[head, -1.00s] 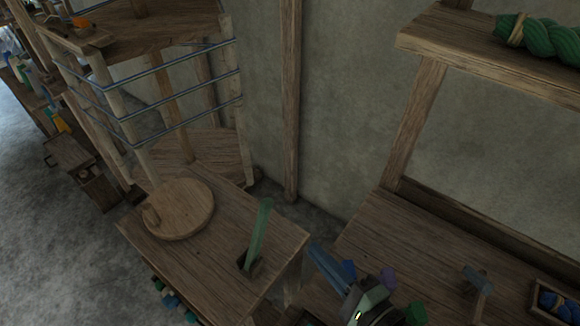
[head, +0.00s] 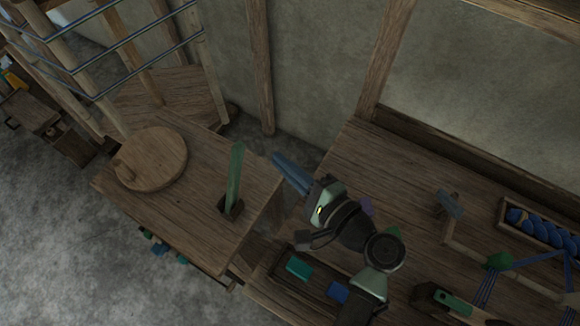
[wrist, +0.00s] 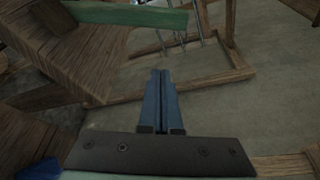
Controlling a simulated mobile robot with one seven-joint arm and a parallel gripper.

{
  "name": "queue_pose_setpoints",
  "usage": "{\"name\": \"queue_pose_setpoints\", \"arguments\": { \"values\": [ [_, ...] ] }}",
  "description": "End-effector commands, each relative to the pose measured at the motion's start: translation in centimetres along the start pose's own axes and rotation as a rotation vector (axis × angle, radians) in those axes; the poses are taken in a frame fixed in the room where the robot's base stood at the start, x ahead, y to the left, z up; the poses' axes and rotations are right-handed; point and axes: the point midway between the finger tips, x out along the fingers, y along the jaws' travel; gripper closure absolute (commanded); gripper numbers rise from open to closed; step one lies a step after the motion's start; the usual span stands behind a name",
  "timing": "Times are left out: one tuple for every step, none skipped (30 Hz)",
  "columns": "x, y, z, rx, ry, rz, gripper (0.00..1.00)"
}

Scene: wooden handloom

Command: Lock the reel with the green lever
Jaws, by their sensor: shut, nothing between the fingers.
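The green lever (head: 234,177) stands up from a slot in a small wooden table, leaning slightly right at its top. In the wrist view the green lever (wrist: 130,14) crosses the top, beyond my fingertips. The reel (head: 130,62) is a wooden frame of posts with blue thread around it, behind the table. A round wooden disc with a knob (head: 150,158) lies on the table to the left of the lever. My gripper (head: 277,157) is shut and empty, to the right of the lever and apart from it. Its fingers (wrist: 161,78) are together in the wrist view.
A wooden bench (head: 400,180) lies to the right, with a tray of blue yarn (head: 540,228) and a compartment holding teal and blue pieces (head: 300,268). A wall and wooden post (head: 261,70) stand behind. The table top around the lever is clear.

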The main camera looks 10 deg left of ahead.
Motion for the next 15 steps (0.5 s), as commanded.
{"name": "queue_pose_setpoints", "arguments": {
  "values": [
    [1.2, -0.1, 0.2, 0.000, -0.005, 0.002, 1.00],
    [1.9, -0.2, 0.2, -0.001, -0.005, 0.001, 1.00],
    [2.8, -0.2, 0.2, 0.000, -0.005, 0.002, 1.00],
    [3.5, -0.1, 0.2, 0.000, -0.004, 0.002, 1.00],
    [4.1, -0.2, 0.2, 0.000, -0.004, 0.002, 1.00],
    [5.0, -0.2, 0.2, 0.000, -0.005, 0.001, 1.00],
    [5.5, -0.1, 0.1, 0.000, -0.004, 0.002, 1.00],
    [6.1, -0.1, 0.2, 0.000, -0.003, 0.002, 1.00],
    [5.4, -0.3, 1.1, 0.002, 0.000, 0.002, 1.00],
    [5.2, -0.3, 1.6, 0.001, 0.000, 0.002, 1.00],
    [5.0, -0.3, 2.0, 0.001, 0.000, 0.002, 1.00],
    [4.8, -0.2, 2.4, 0.001, 0.000, 0.001, 1.00],
    [4.7, -0.2, 2.7, 0.001, 0.000, 0.001, 1.00],
    [4.7, -0.2, 3.0, 0.001, 0.000, 0.001, 1.00],
    [4.5, -0.1, 3.2, 0.001, 0.000, 0.001, 1.00]
  ]
}}
